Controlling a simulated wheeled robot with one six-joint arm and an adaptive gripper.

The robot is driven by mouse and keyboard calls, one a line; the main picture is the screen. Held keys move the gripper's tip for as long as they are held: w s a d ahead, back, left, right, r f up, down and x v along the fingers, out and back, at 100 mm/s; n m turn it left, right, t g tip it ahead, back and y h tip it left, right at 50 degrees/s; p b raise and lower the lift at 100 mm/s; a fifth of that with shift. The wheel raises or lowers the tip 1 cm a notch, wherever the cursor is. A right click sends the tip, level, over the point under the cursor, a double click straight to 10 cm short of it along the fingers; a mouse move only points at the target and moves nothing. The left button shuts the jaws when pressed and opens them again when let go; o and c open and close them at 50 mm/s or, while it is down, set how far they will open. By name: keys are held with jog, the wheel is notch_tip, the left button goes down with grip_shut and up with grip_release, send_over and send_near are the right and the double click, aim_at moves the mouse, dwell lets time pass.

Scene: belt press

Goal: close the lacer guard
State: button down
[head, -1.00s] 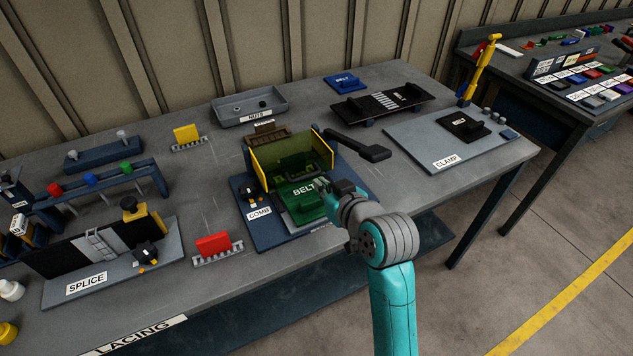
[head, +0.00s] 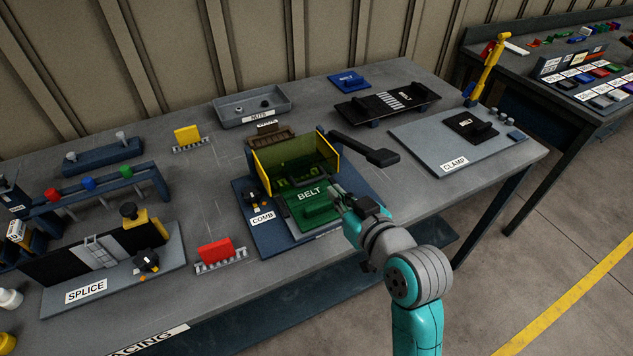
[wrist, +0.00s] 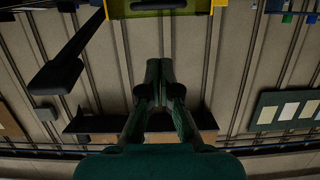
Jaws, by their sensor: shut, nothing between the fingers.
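The lacer guard (head: 290,162), a see-through yellowish panel with yellow edges, stands raised at the rear of the lacer in the head view. Its yellow edge also shows at the top of the wrist view (wrist: 165,4). A green plate marked BELT (head: 313,198) lies in front of it, on the lacer's blue base (head: 262,232). My gripper (head: 336,192) is shut and empty, just at the front right of the green plate, apart from the guard. Its two fingers meet in the wrist view (wrist: 160,68). I cannot tell whether it touches the plate.
A black lever arm (head: 362,148) sticks out to the right of the guard. A COMB part (head: 258,200) sits at its left. A NUTS tray (head: 252,107) is behind, and a CLAMP board (head: 450,145) lies to the right.

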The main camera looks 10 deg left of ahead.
aim_at(312, 182)
jog(key=x, duration=0.3)
jog(key=f+x, duration=0.1)
jog(key=x, duration=0.2)
jog(key=f+x, duration=0.1)
jog(key=x, duration=0.2)
jog(key=shift+s, duration=0.1)
jog(key=shift+w+a+f, duration=0.2)
jog(key=shift+w+f, duration=0.1)
jog(key=shift+f, duration=0.3)
jog(key=shift+w+a+f, duration=0.1)
jog(key=shift+f, duration=0.6)
jog(key=shift+r, duration=0.1)
